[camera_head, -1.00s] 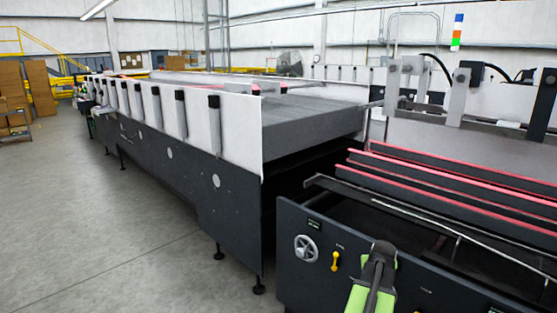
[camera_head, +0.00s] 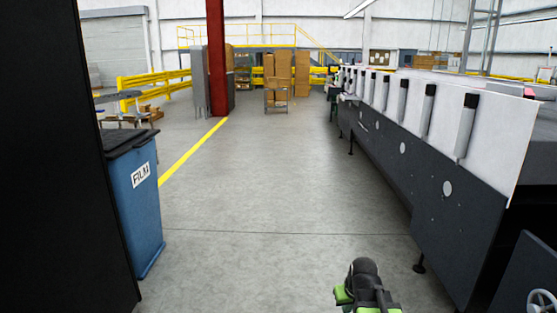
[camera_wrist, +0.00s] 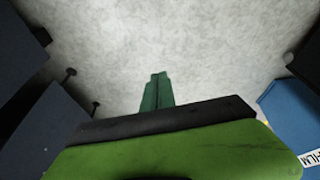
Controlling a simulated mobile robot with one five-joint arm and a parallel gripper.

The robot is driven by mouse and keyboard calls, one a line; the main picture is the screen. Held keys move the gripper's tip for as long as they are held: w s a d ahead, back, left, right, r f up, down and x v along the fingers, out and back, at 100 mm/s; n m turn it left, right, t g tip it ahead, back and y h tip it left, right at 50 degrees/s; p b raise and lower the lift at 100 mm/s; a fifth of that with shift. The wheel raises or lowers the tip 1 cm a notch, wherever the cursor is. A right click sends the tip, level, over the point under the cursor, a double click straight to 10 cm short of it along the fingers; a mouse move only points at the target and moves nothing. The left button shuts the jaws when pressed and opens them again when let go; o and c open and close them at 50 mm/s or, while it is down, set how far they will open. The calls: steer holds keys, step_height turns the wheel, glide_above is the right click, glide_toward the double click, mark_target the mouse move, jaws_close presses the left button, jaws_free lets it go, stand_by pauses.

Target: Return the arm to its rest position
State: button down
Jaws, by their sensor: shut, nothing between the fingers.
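My gripper (camera_wrist: 155,92) shows in the wrist view as two dark green fingers lying side by side, shut, with nothing between them. It is over bare grey floor and touches nothing that I can see. In the head view, part of my green and black arm (camera_head: 365,287) shows at the bottom, right of centre, over the aisle floor. The fingertips cannot be made out there.
The dark folder gluer (camera_head: 440,205) lines the right side, with a handwheel (camera_head: 541,300) at the lower right corner. A blue FILM bin (camera_head: 140,205) stands at left beside a large black surface (camera_head: 60,160). The aisle floor (camera_head: 265,185) between is clear.

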steer(key=s+a+f+g, duration=0.2)
steer(key=s+a+g, duration=0.2)
steer(key=s+a, duration=0.5)
step_height(320, 180, up, 14)
steer(key=p, duration=1.3)
steer(key=shift+d+f+m, duration=0.2)
steer(key=shift+d+m, duration=0.1)
steer(key=shift+m, duration=0.1)
steer(key=shift+d, duration=0.1)
